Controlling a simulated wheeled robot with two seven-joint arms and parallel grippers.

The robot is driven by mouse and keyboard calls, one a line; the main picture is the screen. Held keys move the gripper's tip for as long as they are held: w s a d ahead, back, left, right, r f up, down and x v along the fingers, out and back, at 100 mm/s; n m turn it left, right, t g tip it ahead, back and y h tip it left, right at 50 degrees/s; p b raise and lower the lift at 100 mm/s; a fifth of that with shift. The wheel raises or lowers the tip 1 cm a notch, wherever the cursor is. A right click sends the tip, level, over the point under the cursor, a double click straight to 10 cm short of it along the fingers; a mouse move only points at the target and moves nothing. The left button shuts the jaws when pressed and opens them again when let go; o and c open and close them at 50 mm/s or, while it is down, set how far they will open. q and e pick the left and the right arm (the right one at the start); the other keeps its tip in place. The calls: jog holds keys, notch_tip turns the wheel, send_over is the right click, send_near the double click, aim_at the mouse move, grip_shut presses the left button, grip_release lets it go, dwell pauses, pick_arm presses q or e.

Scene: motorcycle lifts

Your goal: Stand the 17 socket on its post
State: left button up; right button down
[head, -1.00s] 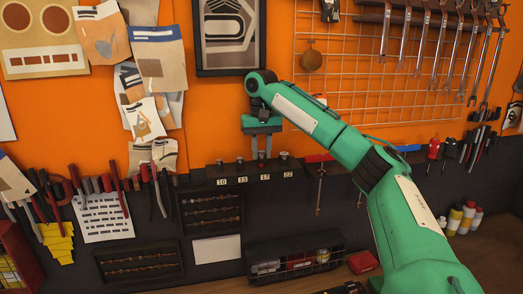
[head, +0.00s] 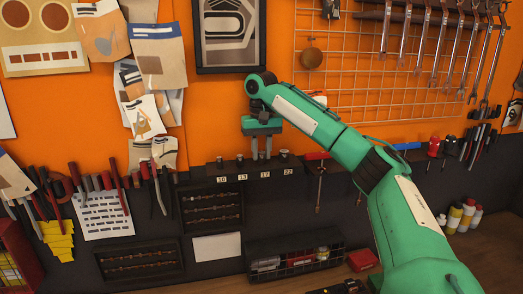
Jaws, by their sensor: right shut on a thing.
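The dark socket rail (head: 205,174) runs along the wall with labels 10, 13, 17 and 22. Small sockets stand above the 10 (head: 220,160), 13 (head: 240,159) and 22 (head: 284,155) labels. My right gripper (head: 262,157) points down at the 17 place, its fingers low against the rail. It is shut on the 17 socket, which is small and mostly hidden by the fingers. I cannot tell whether the socket touches its post. My left gripper is not in view.
Hanging pliers (head: 155,190) are to the left of the rail, and red- and blue-handled screwdrivers (head: 318,180) to its right. Dark panels of bits (head: 212,205) and a wire basket (head: 295,262) are below. Papers and a wire grid with wrenches cover the orange wall above.

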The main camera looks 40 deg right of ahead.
jog(key=shift+f, duration=0.1)
jog(key=c, duration=1.1)
grip_release()
jog(key=shift+r, duration=6.85)
jog(key=shift+f, duration=0.1)
